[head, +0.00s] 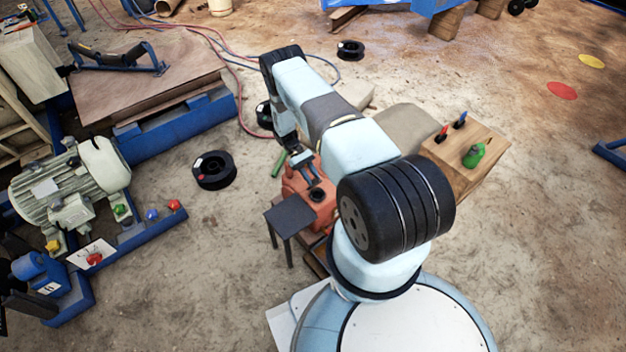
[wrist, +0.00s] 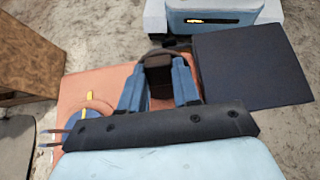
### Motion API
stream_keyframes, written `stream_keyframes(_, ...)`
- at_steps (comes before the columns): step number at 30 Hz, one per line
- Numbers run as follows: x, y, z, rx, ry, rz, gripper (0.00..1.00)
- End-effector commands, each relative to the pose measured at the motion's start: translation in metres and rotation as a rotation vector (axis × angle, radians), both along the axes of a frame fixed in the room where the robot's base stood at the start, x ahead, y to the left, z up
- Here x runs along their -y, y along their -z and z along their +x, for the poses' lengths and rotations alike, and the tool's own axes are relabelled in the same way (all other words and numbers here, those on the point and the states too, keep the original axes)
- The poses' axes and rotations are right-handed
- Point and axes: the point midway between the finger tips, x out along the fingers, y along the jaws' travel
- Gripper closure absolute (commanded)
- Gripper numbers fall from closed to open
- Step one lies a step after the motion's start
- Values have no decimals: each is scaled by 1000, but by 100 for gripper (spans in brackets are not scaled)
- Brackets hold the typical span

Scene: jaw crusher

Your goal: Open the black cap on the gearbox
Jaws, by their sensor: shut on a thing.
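The orange-red gearbox (head: 295,187) stands below my arm, left of its base, and shows in the wrist view (wrist: 82,92). My gripper (wrist: 158,72) points down at its top, with its blue fingers on either side of the black cap (wrist: 158,78). The cap is a dark block with a rounded dark rim behind it, and the fingers are shut on it. In the head view my gripper (head: 314,184) is just beside a dark round spot on the gearbox top. I cannot tell whether the cap is seated or slightly raised.
A dark square-topped stand (head: 290,213) is close beside the gearbox. A black spool (head: 213,170) and a grey-green motor (head: 70,185) are to the left. Hoses cross the floor behind.

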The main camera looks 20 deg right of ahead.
Motion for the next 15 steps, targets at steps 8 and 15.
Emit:
stream_keyframes(8, -2, 2, 9, -85, 2, -19, 100)
stream_keyframes(15, -2, 2, 11, -112, 2, -25, 100)
